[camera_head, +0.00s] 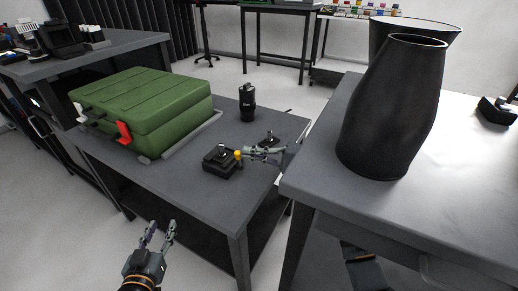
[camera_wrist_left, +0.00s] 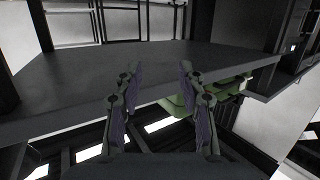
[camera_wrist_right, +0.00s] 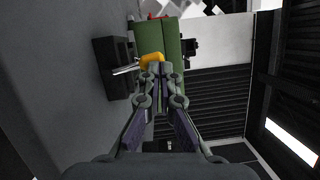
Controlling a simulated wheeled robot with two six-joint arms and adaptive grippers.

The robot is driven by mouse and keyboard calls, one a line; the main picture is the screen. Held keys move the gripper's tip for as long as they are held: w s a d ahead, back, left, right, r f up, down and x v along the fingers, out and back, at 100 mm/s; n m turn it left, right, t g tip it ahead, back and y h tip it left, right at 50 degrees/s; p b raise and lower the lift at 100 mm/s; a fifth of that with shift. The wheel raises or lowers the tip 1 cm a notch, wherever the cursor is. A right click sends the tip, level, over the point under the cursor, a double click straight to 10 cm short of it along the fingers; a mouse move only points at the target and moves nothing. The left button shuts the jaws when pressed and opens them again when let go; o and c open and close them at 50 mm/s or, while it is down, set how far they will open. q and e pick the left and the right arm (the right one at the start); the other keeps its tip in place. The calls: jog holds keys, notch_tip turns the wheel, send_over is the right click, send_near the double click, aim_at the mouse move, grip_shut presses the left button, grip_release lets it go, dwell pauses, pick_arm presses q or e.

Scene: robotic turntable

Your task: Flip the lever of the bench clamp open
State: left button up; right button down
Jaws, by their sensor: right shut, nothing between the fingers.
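The bench clamp (camera_head: 220,160) is a low black block on the dark table, also seen in the right wrist view (camera_wrist_right: 112,68). Its lever ends in an orange-yellow tip (camera_head: 238,155), which points toward the right gripper; the tip also shows in the right wrist view (camera_wrist_right: 151,59). My right gripper (camera_head: 249,153) is shut with nothing held. Its fingertips (camera_wrist_right: 153,72) are right at the lever tip; I cannot tell whether they touch. My left gripper (camera_head: 160,230) is open and empty, in front of the table's near edge; its fingers are spread in the left wrist view (camera_wrist_left: 156,80).
A green case (camera_head: 150,105) with a red latch lies at the table's left. A black bottle (camera_head: 247,102) stands behind the clamp. A tall black vase (camera_head: 390,110) stands on the light grey table (camera_head: 470,165) at right. The dark table's front is clear.

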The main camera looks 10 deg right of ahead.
jog(key=shift+s+a+r+p, duration=0.1)
jog(key=shift+s+a+p, duration=0.2)
jog(key=shift+p, duration=0.3)
pick_arm(q)
jog(key=s+f+g, duration=0.5)
jog(key=s+f, duration=0.1)
jog(key=f, duration=0.4)
jog(key=shift+s+d+f, duration=0.3)
jog(key=shift+f, duration=0.1)
pick_arm(e)
jog(key=shift+s+d, duration=0.1)
jog(key=shift+d, duration=0.05)
jog(key=v, duration=0.7)
jog(key=shift+d, duration=0.15)
